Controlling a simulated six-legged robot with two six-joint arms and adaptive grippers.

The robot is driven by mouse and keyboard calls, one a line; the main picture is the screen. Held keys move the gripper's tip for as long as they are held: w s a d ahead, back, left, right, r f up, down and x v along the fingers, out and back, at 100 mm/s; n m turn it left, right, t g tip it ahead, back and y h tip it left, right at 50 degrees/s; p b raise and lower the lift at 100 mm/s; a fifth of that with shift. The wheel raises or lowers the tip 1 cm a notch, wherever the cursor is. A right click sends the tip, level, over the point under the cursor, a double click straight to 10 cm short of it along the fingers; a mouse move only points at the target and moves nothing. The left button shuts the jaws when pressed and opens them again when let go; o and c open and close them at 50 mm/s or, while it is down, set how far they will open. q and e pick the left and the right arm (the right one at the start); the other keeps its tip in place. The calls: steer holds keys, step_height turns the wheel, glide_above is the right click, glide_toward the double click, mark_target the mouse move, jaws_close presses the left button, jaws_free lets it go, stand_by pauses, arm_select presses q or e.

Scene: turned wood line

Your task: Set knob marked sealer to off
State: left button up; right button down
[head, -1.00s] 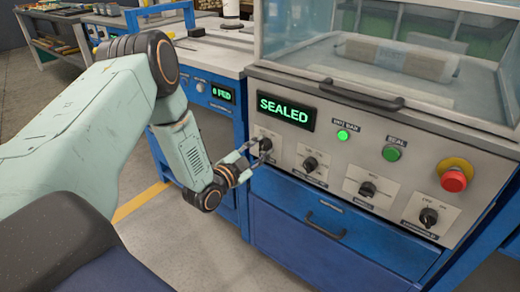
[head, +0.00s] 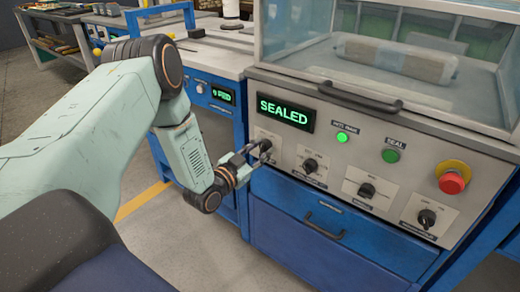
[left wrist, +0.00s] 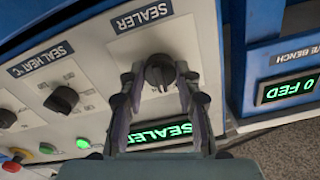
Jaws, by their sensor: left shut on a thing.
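The knob marked SEALER (left wrist: 159,72) is a black rotary knob on a white plate, seen in the left wrist view with its label above it. In the head view the knob (head: 265,146) is the leftmost on the sealing machine's front panel, partly covered by my fingers. My left gripper (head: 255,152) has its fingertips at either side of the knob and is shut on it. In the left wrist view its two fingers (left wrist: 160,84) flank the knob. My right gripper is not in view.
The panel also has a SEALED display (head: 285,113), a SEAL HEAT knob (left wrist: 62,99), further knobs (head: 427,218), a green button (head: 391,156) and a red stop button (head: 452,182). A blue drawer (head: 323,220) lies below, and a blue bench (head: 220,100) stands at left.

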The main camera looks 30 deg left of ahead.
arm_select(q)
steer(key=n, duration=0.3)
steer(key=shift+n, duration=0.3)
steer(key=shift+f+n, duration=0.1)
steer(key=shift+n, duration=1.6)
steer(key=o, duration=1.2)
steer(key=shift+c, duration=0.2)
steer(key=s, duration=1.2)
steer(key=shift+a, duration=0.45)
